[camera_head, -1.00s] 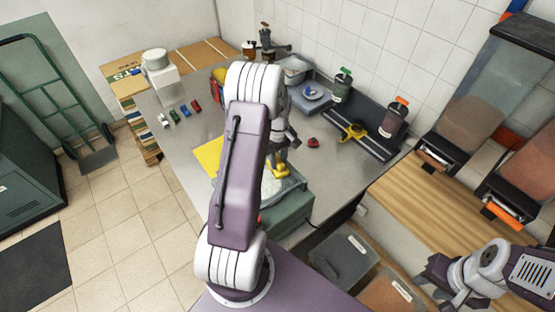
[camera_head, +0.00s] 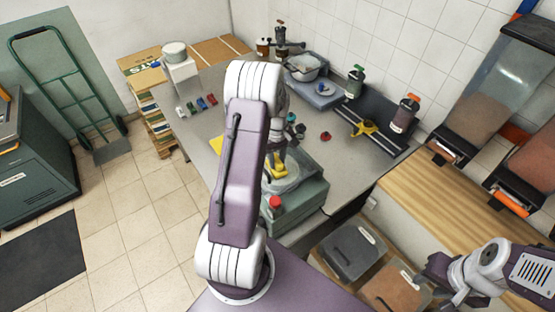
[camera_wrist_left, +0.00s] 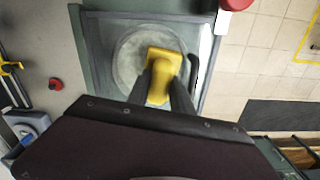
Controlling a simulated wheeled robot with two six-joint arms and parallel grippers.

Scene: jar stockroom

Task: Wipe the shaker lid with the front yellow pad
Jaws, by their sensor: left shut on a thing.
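My left gripper (camera_wrist_left: 163,80) is shut on a yellow pad (camera_wrist_left: 162,60). It holds the pad over the round grey lid (camera_wrist_left: 128,58) of the green shaker box. In the head view the held pad (camera_head: 276,171) shows just below my left gripper (camera_head: 275,160), at the left part of the lid (camera_head: 298,174). The pad looks very close to the lid, but I cannot tell whether they touch. My left arm hides part of the green box (camera_head: 302,205). My right gripper (camera_head: 458,296) is at the lower right, away from the lid, its jaw opening unclear.
A red knob (camera_head: 275,202) stands on the box near the arm. A second yellow object (camera_head: 366,128) sits on the dark rack along the wall. A small red object (camera_head: 325,136) lies on the bench. Bottles (camera_head: 355,82), a scale and small coloured items stand further back.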

